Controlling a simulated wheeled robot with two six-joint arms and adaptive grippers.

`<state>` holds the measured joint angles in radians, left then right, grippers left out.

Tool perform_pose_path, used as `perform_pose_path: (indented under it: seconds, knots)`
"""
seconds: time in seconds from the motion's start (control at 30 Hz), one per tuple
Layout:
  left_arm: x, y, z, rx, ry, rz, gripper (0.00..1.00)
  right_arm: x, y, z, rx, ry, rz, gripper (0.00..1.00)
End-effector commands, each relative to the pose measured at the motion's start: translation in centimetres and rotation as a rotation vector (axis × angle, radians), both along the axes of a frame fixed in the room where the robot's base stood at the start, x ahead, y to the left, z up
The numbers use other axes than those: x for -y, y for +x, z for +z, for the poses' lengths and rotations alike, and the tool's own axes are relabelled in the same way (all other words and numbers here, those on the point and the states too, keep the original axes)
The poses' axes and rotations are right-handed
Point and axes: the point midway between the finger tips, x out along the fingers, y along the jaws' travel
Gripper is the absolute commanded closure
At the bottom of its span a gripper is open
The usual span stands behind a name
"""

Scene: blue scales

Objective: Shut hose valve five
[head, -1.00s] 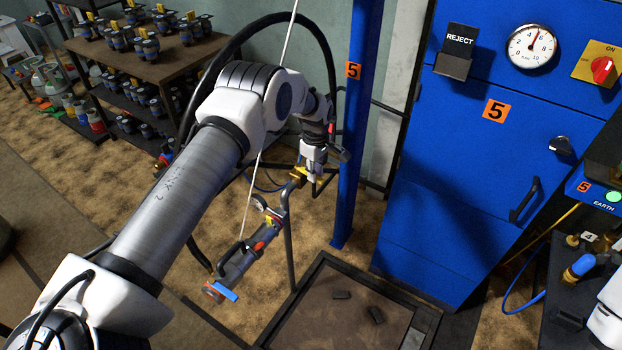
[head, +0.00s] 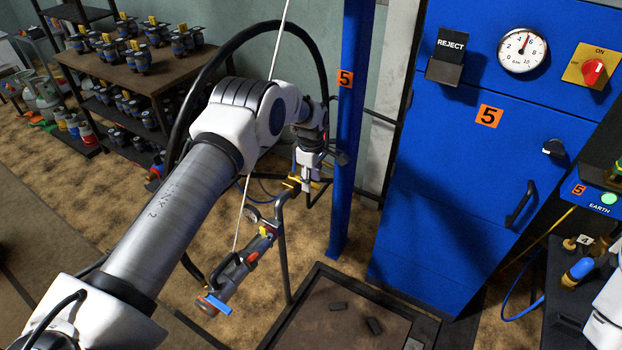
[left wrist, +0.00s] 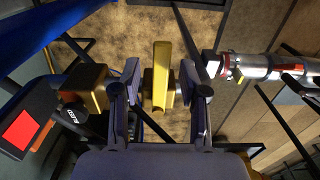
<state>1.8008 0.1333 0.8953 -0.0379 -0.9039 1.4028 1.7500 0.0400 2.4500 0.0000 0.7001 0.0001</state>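In the left wrist view the yellow handle (left wrist: 162,75) stands upright between my fingers. My left gripper (head: 308,178) is down at the valve. In the left wrist view its two fingers (left wrist: 160,88) are apart, one on each side of the handle, with a visible gap. The filling head (head: 240,268), grey with orange and blue parts, hangs below on a white cord. My right gripper is out of the picture.
The blue post (head: 347,130) stands close to the gripper's right. A blue cabinet (head: 440,215) with a gauge (head: 522,48) is at right. The dark scale platform (head: 335,325) is in front. A wooden table (head: 130,70) with several small cylinders is at back left.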

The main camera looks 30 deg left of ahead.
Motion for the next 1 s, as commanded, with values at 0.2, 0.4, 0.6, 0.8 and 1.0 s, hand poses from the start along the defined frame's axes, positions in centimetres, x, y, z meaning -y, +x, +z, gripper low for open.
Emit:
perform_pose_path:
  seconds: [0.2, 0.4, 0.6, 0.8, 1.0]
  knots:
    - [0.0, 0.0, 0.1, 0.0, 0.0, -0.001, 0.56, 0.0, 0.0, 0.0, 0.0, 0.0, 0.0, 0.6]
    - [0.0, 0.1, 2.4, 0.003, 0.0, -0.001, 0.56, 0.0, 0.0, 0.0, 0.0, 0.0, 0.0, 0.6]
    - [0.0, 0.1, 7.6, 0.003, 0.001, -0.001, 0.56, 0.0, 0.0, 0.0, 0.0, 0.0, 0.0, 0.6]
    - [0.0, 0.1, 11.2, 0.0, 0.0, -0.001, 0.56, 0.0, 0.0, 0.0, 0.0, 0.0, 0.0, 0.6]
    - [0.0, 0.0, 12.0, -0.001, 0.0, 0.0, 0.56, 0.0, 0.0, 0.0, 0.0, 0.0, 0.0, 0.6]
